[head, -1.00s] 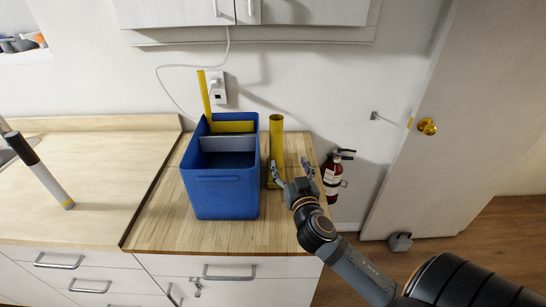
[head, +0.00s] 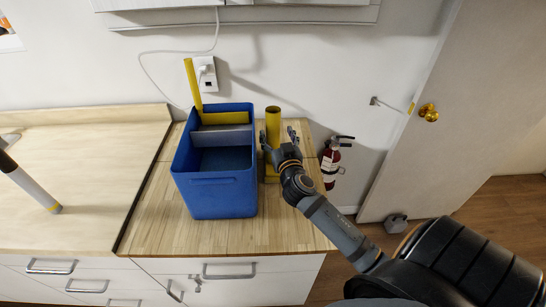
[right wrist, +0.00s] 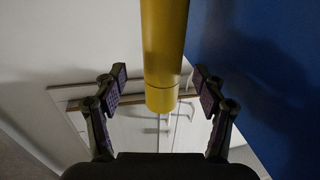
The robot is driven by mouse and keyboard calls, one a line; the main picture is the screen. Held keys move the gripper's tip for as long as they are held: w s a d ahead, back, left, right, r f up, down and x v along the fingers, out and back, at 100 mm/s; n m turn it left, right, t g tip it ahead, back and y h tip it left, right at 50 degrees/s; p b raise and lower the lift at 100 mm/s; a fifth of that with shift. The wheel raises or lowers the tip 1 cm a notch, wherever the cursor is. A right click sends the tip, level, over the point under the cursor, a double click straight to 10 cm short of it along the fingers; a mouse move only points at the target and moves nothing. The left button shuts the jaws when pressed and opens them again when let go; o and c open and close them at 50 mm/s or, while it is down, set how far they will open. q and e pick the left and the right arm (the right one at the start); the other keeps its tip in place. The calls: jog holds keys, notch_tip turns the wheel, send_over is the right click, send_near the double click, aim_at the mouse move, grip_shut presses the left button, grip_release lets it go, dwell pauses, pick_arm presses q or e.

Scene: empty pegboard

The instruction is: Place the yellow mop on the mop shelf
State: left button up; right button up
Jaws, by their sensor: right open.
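A yellow upright pole (head: 273,126), apparently the yellow mop, stands on the wooden counter just right of the blue bin. Its foot is partly behind my right gripper. My right gripper (head: 279,140) is open at the pole. In the right wrist view the pole (right wrist: 163,50) runs between the two spread fingers (right wrist: 158,88), with a gap on each side. My left gripper is not in view. I cannot tell which thing is the mop shelf.
The blue bin (head: 216,198) stands close left of the pole, with a grey divider (head: 222,134) and a yellow stick (head: 193,84) in it. A red fire extinguisher (head: 331,160) is right of the counter. A grey rod (head: 38,192) shows at far left. The front counter (head: 170,235) is clear.

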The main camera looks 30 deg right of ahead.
jog(key=p+x, duration=0.1)
jog(key=x, duration=0.3)
jog(key=shift+a+r+p, duration=0.2)
jog(key=shift+p, duration=0.15)
jog(key=shift+w+d+f, duration=0.1)
jog(key=shift+w+f, duration=0.15)
jog(key=shift+w, duration=0.05)
jog(key=shift+s+r, duration=0.15)
jog(key=c, duration=0.4)
grip_shut()
